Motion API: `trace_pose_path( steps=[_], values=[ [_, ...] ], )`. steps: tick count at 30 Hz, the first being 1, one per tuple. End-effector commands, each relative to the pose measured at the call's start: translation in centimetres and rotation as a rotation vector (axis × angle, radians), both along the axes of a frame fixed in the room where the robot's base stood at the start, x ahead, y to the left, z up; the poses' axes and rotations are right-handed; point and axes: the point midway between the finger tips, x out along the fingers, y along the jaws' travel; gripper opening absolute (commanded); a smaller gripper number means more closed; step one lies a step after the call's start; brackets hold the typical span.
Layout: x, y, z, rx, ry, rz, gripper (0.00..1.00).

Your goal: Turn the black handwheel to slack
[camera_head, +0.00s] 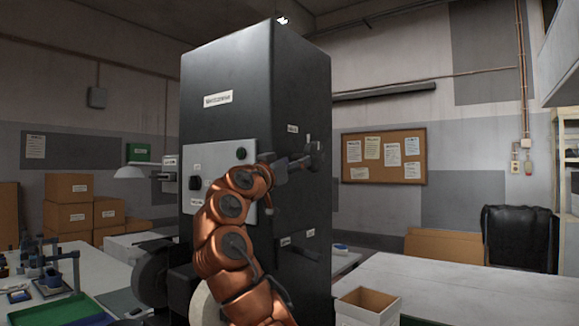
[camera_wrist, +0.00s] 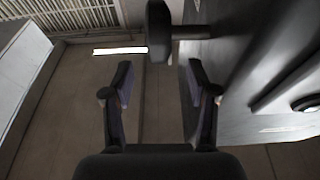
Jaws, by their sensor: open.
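The black handwheel (camera_wrist: 159,30) shows nearly edge-on in the wrist view, as a dark rounded shape on a short shaft running right to the dark machine's side face. In the head view the handwheel (camera_head: 316,155) sticks out from the right face of the tall black cabinet (camera_head: 228,75), partly mixed with my gripper. My gripper (camera_wrist: 158,78) is open and empty; its two fingers stand left and right of the wheel's line, with the wheel just beyond the tips. In the head view my gripper (camera_head: 295,163) points right across that face. No slack marking is readable.
Small labels (camera_head: 292,129) sit on the cabinet's right face. A grey panel (camera_head: 221,170) with dark knobs is on the front face, behind my arm. A white table (camera_head: 450,287) with an open cardboard box (camera_head: 367,307) stands right. A left workbench (camera_head: 88,295) holds tools.

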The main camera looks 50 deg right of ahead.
Motion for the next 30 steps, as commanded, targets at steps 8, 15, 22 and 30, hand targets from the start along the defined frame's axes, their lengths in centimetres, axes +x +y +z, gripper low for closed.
trace_pose_path(
  steps=[8, 15, 22, 30],
  values=[
    [0.0, 1.6, -0.5, 0.002, 0.002, -0.002, 0.58],
    [-0.1, 1.7, -0.5, 0.002, 0.001, -0.001, 0.58],
    [-0.1, 1.7, -0.5, 0.002, 0.001, 0.000, 0.58],
    [0.0, 1.7, -0.5, 0.002, 0.000, 0.001, 0.58]
  ],
)
